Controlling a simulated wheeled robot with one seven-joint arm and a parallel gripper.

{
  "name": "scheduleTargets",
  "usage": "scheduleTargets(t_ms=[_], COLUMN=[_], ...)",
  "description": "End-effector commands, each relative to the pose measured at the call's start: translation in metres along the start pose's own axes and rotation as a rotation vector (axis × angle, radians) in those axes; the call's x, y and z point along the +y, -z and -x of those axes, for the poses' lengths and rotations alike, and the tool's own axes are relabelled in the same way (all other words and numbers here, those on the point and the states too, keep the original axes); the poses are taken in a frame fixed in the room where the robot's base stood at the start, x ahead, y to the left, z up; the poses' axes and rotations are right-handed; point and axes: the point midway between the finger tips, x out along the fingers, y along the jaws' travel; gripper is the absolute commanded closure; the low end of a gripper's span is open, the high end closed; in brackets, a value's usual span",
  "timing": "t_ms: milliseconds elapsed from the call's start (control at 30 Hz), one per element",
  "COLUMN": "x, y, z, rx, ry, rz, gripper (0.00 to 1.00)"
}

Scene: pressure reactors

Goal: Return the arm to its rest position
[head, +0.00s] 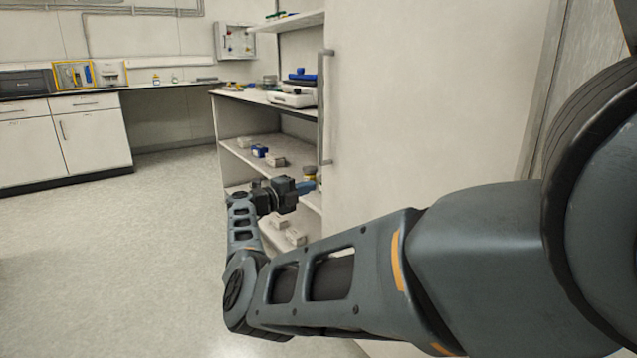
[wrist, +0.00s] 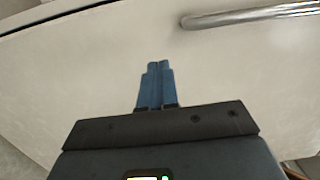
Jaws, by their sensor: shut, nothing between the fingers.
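My arm reaches across the head view from the right edge, bent at an elbow low in the picture. My gripper (head: 306,186) is at its far end, in front of the open shelving and beside the white cabinet door. In the wrist view the two blue fingers of my gripper (wrist: 157,80) lie together with nothing between them. A pale panel fills the wrist view beyond the fingers. I cannot tell whether the fingertips touch it.
The tall white door (head: 430,100) with its metal handle (head: 322,108) stands close to my arm; the handle shows in the wrist view (wrist: 250,16). Shelves (head: 245,155) hold small boxes. A counter with white cabinets (head: 62,140) stands far left. The floor (head: 110,260) at left is clear.

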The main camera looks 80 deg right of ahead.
Motion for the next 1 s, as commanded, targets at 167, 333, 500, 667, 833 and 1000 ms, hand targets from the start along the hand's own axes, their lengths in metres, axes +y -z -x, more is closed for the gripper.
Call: scheduleTargets(t_ms=[167, 333, 500, 667, 833, 1000], x=[-0.001, 0.000, 0.000, 0.001, 0.008, 0.019], y=[-0.004, -0.006, -0.006, -0.006, 0.004, 0.029], z=[0.032, 0.048, 0.053, 0.053, 0.051, 0.054], rx=[-0.003, -0.002, 0.000, -0.001, -0.029, -0.129], ry=[-0.001, 0.000, 0.000, 0.001, 0.067, 0.252], rz=[0.002, 0.002, 0.001, 0.002, 0.031, 0.113], gripper=[1.00, 1.00, 1.00, 1.00, 1.00, 1.00])
